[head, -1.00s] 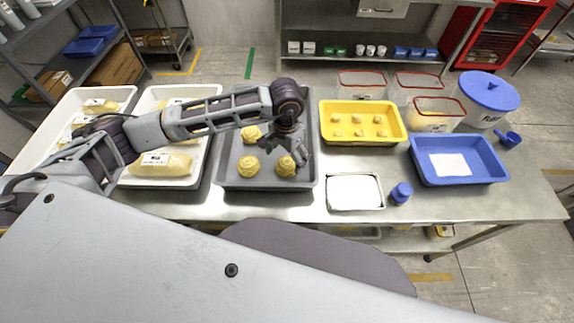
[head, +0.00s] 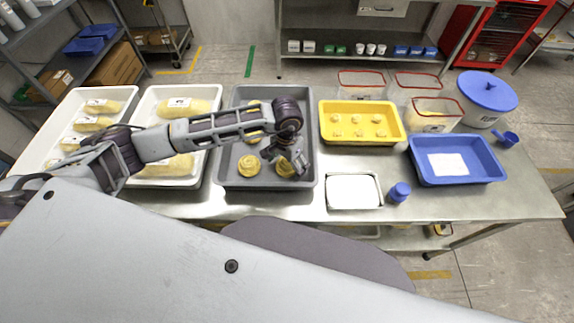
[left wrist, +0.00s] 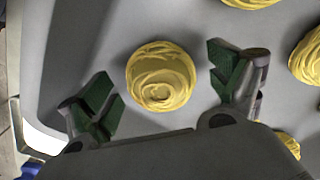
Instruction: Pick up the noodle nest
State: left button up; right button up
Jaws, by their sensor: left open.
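Several round yellow noodle nests lie in a dark grey tray in the head view. One noodle nest (head: 284,169) at the tray's front right is partly hidden by my left gripper (head: 288,160). In the left wrist view, my left gripper (left wrist: 166,88) is open, with a finger on either side of a noodle nest (left wrist: 160,78). Gaps show between the nest and both fingers, and nothing is held. Another nest (head: 248,166) lies to the left in the tray. My right gripper is not in view.
The grey tray (head: 224,150) has raised walls. White trays (head: 137,165) with pale packs stand to its left.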

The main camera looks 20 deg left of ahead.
aim_at(287, 162)
pick_arm(q)
jog(key=c, duration=1.2)
jog(key=shift+o, duration=0.2)
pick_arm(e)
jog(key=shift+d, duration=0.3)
pick_arm(q)
jog(key=shift+r, duration=0.1)
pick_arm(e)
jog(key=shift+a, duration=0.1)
pick_arm(q)
jog(key=shift+r, duration=0.4)
notch_tip(287, 162, up, 7)
jog(key=shift+r+b, duration=0.1)
jog(key=shift+b, duration=0.6)
jog(key=shift+r, duration=0.9)
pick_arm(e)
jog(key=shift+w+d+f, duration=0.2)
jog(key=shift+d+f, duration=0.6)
